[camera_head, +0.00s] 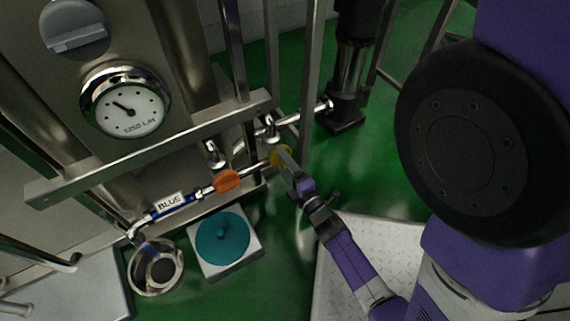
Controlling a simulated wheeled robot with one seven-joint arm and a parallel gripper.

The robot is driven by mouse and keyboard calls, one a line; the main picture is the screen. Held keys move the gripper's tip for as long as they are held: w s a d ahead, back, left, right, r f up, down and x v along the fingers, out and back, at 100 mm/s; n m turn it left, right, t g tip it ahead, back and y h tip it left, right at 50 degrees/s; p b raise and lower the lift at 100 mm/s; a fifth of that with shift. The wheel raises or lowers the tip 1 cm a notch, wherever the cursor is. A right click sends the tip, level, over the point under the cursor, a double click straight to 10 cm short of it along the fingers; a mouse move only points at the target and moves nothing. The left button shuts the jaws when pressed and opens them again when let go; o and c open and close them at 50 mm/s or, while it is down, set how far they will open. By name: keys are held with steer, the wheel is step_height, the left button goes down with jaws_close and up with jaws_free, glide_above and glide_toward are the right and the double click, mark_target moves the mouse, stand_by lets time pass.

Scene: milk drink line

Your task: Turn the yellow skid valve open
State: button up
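The yellow valve (276,155) sits at the right end of a horizontal steel pipe, low on the skid, beside an upright steel post. Only part of its yellow handle shows. My gripper (284,158) is right at it, its grey fingers overlapping the handle from the lower right. I cannot tell whether the fingers touch the handle or are closed around it. The angle of the handle to the pipe is partly hidden by the fingers.
An orange valve handle (228,181) sits left of the yellow one on the same pipe, then a "BLUE" label (171,201). A round gauge (125,104) is above. A teal disc (222,238) on a white block and a steel bowl (156,268) stand below.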

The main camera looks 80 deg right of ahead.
steer(key=shift+o, duration=0.7)
steer(key=p+v, duration=0.2)
steer(key=v, duration=0.5)
steer(key=shift+s+a, duration=0.25)
steer(key=shift+a, duration=0.05)
